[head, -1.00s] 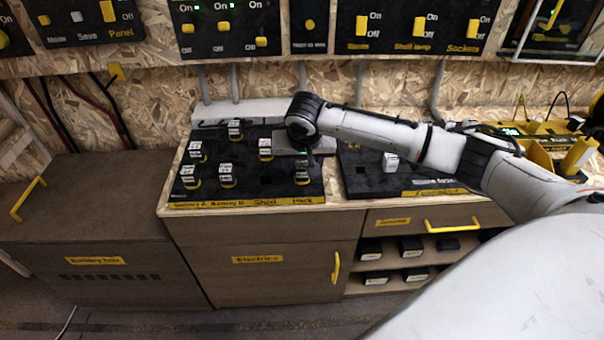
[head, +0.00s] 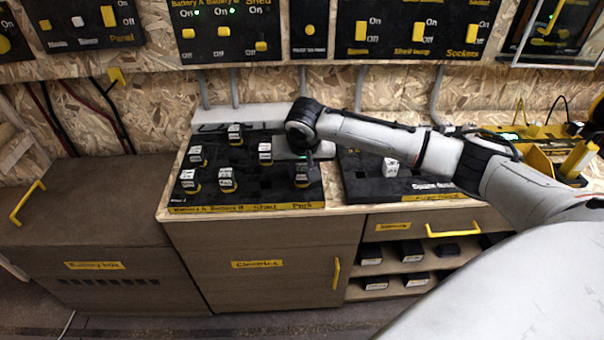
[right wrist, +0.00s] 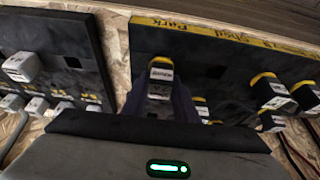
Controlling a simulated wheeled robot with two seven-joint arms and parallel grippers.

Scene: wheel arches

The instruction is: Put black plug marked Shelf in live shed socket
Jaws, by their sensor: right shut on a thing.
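The socket board (head: 245,196) carries columns labelled Battery A, Battery B, Shed and Park. My right gripper (head: 303,160) points down over its Park side. In the right wrist view my right gripper (right wrist: 161,88) is shut on a black plug (right wrist: 161,70) with a yellow edge and a white label, too small to read. In the head view this plug (head: 302,178) is at the near end of the Park column. I cannot tell whether it is seated or just above its socket. An empty socket (right wrist: 215,71) shows in the Shed column. My left gripper is not in view.
Several other plugs stand in the board, including one in the Shed column (head: 265,151). A second board (head: 412,186) lies to the right with a white-topped plug. Switch panels (head: 225,30) hang on the wall above; a Shed lamp's state is unclear.

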